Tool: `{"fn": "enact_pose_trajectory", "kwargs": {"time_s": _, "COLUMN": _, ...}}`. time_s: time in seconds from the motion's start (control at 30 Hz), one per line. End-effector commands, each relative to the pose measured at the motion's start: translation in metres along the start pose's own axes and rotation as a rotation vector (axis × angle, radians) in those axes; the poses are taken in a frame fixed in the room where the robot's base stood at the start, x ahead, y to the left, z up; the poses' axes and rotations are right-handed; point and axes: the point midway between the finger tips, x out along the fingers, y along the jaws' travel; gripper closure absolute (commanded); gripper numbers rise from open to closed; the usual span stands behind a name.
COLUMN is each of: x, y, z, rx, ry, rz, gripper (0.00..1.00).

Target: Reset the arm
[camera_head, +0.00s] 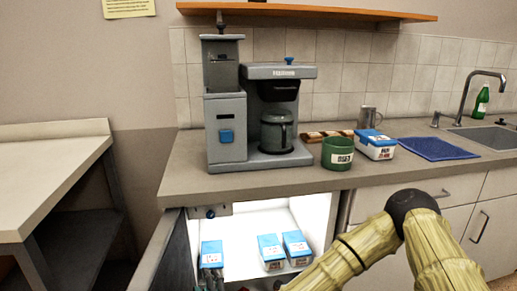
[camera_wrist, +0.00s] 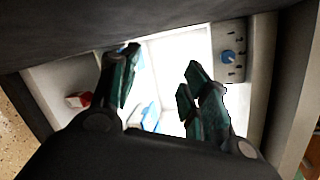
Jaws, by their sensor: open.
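My arm, with a yellow-green wood-like covering and a dark joint, crosses the lower right of the head view in front of the counter. My gripper (camera_wrist: 162,75) shows in the wrist view with its two dark teal fingers spread and nothing between them. It faces the bright inside of the open lit compartment (camera_head: 262,222) under the counter. In the head view my gripper cannot be clearly made out at the bottom edge.
The compartment holds blue-and-white boxes (camera_head: 270,251) and has a blue knob (camera_wrist: 228,57) on a panel. Its open door (camera_head: 176,258) stands at the left. Above, the counter (camera_head: 240,180) bears a coffee machine (camera_head: 226,130), green tub (camera_head: 338,153), box (camera_head: 375,150) and blue mat (camera_head: 438,148).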

Motion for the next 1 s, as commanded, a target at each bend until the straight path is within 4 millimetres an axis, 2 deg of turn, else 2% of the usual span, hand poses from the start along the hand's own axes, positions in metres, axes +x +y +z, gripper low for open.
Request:
{"fn": "enact_pose_trajectory", "kwargs": {"time_s": 0.03, "x": -0.009, "y": 0.024, "z": -0.01, "rx": -0.08, "ry": -0.01, "rz": 0.062, "gripper": 0.53}}
{"fn": "enact_pose_trajectory", "kwargs": {"time_s": 0.2, "x": -0.045, "y": 0.096, "z": -0.051, "rx": -0.343, "ry": -0.049, "rz": 0.268, "gripper": 0.53}}
{"fn": "enact_pose_trajectory", "kwargs": {"time_s": 0.3, "x": -0.071, "y": 0.133, "z": -0.08, "rx": -0.49, "ry": -0.078, "rz": 0.39, "gripper": 0.53}}
{"fn": "enact_pose_trajectory", "kwargs": {"time_s": 0.5, "x": -0.132, "y": 0.188, "z": -0.148, "rx": -0.763, "ry": -0.144, "rz": 0.631, "gripper": 0.53}}
{"fn": "enact_pose_trajectory", "kwargs": {"time_s": 0.6, "x": -0.167, "y": 0.207, "z": -0.184, "rx": -0.887, "ry": -0.184, "rz": 0.754, "gripper": 0.53}}
{"fn": "enact_pose_trajectory", "kwargs": {"time_s": 0.73, "x": -0.213, "y": 0.221, "z": -0.232, "rx": -1.033, "ry": -0.237, "rz": 0.914, "gripper": 0.53}}
{"fn": "enact_pose_trajectory", "kwargs": {"time_s": 0.9, "x": -0.276, "y": 0.225, "z": -0.291, "rx": -1.19, "ry": -0.315, "rz": 1.117, "gripper": 0.53}}
{"fn": "enact_pose_trajectory", "kwargs": {"time_s": 1.0, "x": -0.305, "y": 0.222, "z": -0.317, "rx": -1.25, "ry": -0.353, "rz": 1.211, "gripper": 0.53}}
